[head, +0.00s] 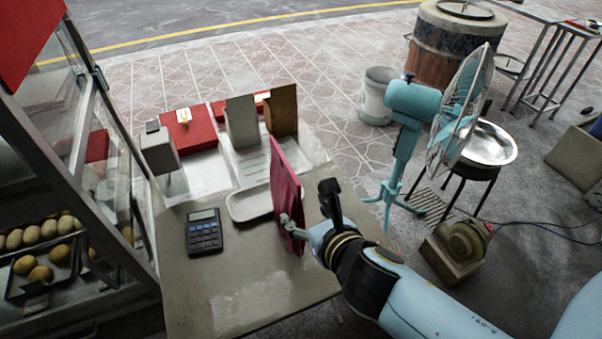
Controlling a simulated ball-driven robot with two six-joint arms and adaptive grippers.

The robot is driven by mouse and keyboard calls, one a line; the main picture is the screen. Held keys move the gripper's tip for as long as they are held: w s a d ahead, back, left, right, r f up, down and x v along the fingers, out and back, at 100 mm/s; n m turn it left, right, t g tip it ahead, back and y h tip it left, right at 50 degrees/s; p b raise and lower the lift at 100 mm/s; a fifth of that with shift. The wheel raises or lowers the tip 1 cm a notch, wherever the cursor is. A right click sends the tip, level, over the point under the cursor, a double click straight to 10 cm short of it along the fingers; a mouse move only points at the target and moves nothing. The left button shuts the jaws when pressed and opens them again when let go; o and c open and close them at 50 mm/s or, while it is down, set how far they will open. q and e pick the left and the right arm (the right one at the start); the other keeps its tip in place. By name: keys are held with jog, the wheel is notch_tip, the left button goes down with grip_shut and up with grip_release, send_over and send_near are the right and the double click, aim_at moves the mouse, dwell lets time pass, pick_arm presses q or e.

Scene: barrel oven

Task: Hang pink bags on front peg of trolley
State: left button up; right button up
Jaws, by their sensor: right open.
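Pink bags (285,188), thin and flat, stand upright and edge-on at the right part of the trolley top (240,290). I cannot tell how many there are. My right gripper (291,224) reaches in from the lower right, open, with its fingertips at the lower part of the pink bags. Whether a bag lies between the fingers is hard to see. The front peg cannot be made out. My left gripper is not in view.
A glass case (85,130) stands left. A teal fan (412,104) stands right. The front of the top is bare.

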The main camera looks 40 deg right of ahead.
jog(key=s+f+m+g+y, duration=0.1)
jog(key=s+f+m+g, duration=0.2)
jog(key=s+f+m, duration=0.6)
jog(key=s+f+m+g+y, duration=0.15)
jog(key=s+f+m, duration=0.35)
jog(key=f, duration=0.6)
jog(key=s+d+f+m+g, duration=0.3)
jog(key=s+f+m, duration=0.2)
jog(key=s+m, duration=0.4)
jog(key=s+d+f+m+g, duration=0.3)
jog(key=s+f+m, duration=0.2)
jog(key=s+m, duration=0.4)
jog(key=shift+s+d+m, duration=0.15)
jog(key=shift+s+m, duration=0.05)
jog(key=shift+m, duration=0.4)
jog(key=shift+f+h, duration=0.15)
jog(key=shift+h, duration=0.1)
notch_tip(320, 180, down, 20)
jog(key=s+b, duration=0.1)
jog(key=b, duration=1.9)
jog(key=shift+f, duration=0.15)
